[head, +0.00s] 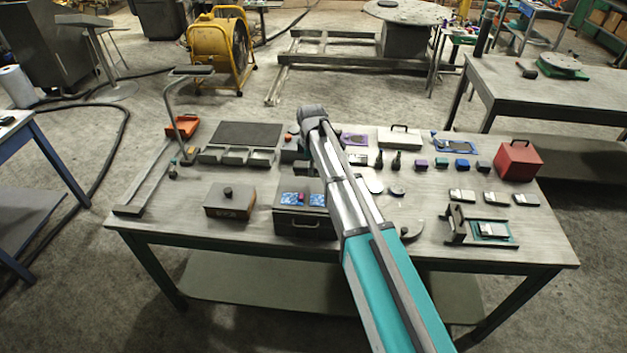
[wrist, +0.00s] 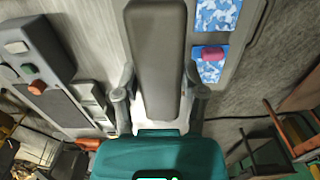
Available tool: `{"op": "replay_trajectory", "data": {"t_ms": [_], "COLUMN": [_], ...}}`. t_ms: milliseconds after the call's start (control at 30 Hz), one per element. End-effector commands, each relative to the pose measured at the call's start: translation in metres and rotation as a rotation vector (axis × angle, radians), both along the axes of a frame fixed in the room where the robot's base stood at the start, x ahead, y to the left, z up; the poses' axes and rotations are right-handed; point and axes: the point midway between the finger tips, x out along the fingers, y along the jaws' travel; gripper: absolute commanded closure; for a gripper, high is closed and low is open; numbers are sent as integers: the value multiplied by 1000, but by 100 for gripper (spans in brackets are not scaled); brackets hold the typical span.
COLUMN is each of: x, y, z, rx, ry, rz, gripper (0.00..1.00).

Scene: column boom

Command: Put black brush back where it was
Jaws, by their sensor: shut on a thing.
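In the wrist view my gripper (wrist: 160,98) has its two fingers on either side of a long dark grey-black block, which I take to be the black brush (wrist: 157,50). I cannot tell whether the brush touches the surface below.
A grey drawer box (head: 300,222) with blue camouflage-patterned pads stands just left of my arm. A brown lidded box (head: 230,203) is further left. A dark mat (head: 240,134) lies behind. A red box (head: 518,161), dark bottles and small coloured blocks stand to the right.

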Motion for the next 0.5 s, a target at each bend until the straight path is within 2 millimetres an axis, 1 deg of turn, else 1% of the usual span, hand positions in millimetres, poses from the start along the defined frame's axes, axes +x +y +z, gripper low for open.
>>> {"op": "replay_trajectory", "data": {"t_ms": [33, 100, 500], "x": [4, 6, 7], "y": [2, 3, 5], "z": [-7, -10, -10], "rx": [0, 0, 0], "ry": [0, 0, 0], "rz": [0, 0, 1], "gripper": [85, 85, 85]}}
